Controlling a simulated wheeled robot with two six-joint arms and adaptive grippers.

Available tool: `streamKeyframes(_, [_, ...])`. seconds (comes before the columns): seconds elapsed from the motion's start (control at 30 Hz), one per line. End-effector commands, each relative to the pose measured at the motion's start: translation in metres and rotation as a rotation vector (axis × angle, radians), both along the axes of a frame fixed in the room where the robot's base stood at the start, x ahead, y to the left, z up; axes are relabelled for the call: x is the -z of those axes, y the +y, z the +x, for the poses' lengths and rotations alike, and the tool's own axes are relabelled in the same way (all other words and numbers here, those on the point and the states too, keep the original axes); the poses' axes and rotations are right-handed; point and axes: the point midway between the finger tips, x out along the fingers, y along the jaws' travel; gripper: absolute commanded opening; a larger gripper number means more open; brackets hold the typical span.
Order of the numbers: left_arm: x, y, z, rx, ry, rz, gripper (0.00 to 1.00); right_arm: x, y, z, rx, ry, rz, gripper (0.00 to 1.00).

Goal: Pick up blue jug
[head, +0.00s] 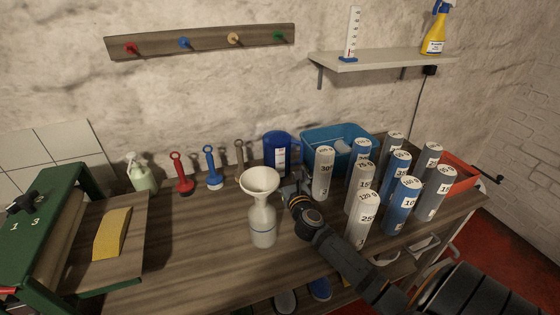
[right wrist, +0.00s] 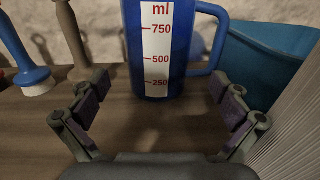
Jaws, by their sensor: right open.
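The blue jug (head: 278,152) stands upright on the wooden bench near the wall, with a white measuring strip on its front. In the right wrist view the jug (right wrist: 183,65) is straight ahead, its handle on the right and its top cut off by the frame. My right gripper (head: 292,189) reaches in over the bench, in front of the jug. In the right wrist view its two fingers (right wrist: 160,103) are spread wide and empty, with the jug's lower part beyond and roughly between them. My left gripper is not seen.
A white funnel on a bottle (head: 263,225) stands left of my right arm. Several labelled cylinders (head: 360,190) stand to the right. A blue bin (head: 315,140) sits right of the jug. Blue (head: 213,170) and red brushes (head: 181,175) stand to its left.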

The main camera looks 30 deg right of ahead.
Motion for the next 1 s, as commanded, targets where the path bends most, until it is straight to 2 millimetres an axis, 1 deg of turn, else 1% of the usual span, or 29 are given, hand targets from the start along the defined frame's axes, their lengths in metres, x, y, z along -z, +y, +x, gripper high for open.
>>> streamKeyframes(0.03, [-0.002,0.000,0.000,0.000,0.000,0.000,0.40,-0.003,-0.003,0.010,0.001,-0.003,0.003,1.00])
streamKeyframes(0.1, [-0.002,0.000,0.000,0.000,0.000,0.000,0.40,-0.002,-0.007,0.021,0.002,-0.003,0.001,1.00])
streamKeyframes(0.2, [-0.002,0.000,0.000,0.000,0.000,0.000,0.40,-0.001,-0.010,0.031,0.000,-0.003,0.001,1.00])
streamKeyframes(0.37, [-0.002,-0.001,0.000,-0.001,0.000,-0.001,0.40,-0.001,-0.011,0.035,0.000,0.000,0.001,1.00])
streamKeyframes(0.47, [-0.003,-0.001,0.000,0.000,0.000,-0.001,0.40,-0.001,-0.014,0.048,0.000,-0.003,0.002,1.00])
streamKeyframes(0.6, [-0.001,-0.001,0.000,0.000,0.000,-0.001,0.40,0.000,-0.021,0.071,0.000,-0.003,0.001,1.00])
streamKeyframes(0.7, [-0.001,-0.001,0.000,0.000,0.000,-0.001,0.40,0.001,-0.024,0.081,0.000,-0.002,0.002,1.00])
streamKeyframes(0.93, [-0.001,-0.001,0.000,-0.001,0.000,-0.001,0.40,0.001,-0.024,0.083,-0.002,0.000,0.001,1.00])
streamKeyframes(0.97, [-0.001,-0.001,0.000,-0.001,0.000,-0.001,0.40,0.001,-0.025,0.083,-0.002,0.000,0.001,0.97])
streamKeyframes(1.0, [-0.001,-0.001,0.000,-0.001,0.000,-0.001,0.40,0.001,-0.025,0.083,-0.002,0.000,0.001,0.92])
